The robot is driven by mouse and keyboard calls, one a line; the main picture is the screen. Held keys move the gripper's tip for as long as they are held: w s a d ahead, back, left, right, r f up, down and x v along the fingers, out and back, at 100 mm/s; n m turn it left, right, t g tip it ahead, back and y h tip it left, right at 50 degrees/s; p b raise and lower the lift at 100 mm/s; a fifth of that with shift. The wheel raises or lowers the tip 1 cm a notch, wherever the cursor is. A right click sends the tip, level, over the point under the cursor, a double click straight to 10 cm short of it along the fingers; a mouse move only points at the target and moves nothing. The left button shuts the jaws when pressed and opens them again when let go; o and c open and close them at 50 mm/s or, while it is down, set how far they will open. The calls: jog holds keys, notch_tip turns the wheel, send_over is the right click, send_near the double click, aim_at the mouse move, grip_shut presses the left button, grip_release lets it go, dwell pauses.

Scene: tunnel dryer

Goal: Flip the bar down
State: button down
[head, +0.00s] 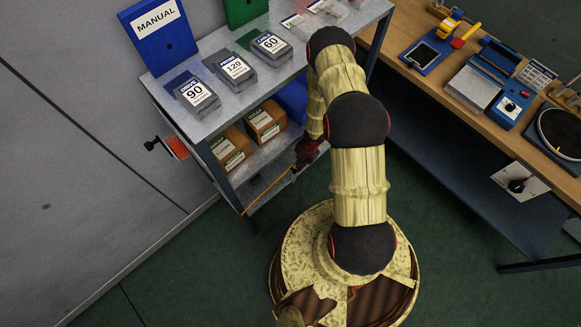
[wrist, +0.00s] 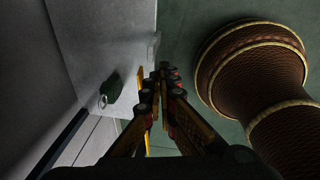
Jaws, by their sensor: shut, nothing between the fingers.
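A thin yellow bar (head: 268,190) shows in the head view low beside the front of the metal shelf, slanting from near its front leg toward my gripper. In the wrist view a yellow strip, seemingly the same bar (wrist: 140,76), shows just left of my fingers. My gripper (wrist: 164,72) is shut and empty, its fingertips close together. In the head view it is partly hidden under my arm, near the bar's upper right end. I cannot tell whether the fingers touch the bar. The bar's hinge is not clear in either view.
The metal shelf (head: 225,113) holds labelled grey stacks and brown boxes (head: 231,148). A red and black fitting (head: 176,147) is on the grey wall at left. A green padlock-like item (wrist: 111,87) shows in the wrist view. A workbench (head: 415,80) stands right; green floor is open below.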

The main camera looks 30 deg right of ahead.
notch_tip(320, 180, down, 7)
jog(key=d+b, duration=0.1)
jog(key=b, duration=0.2)
jog(key=shift+f, duration=0.1)
dwell(0.4)
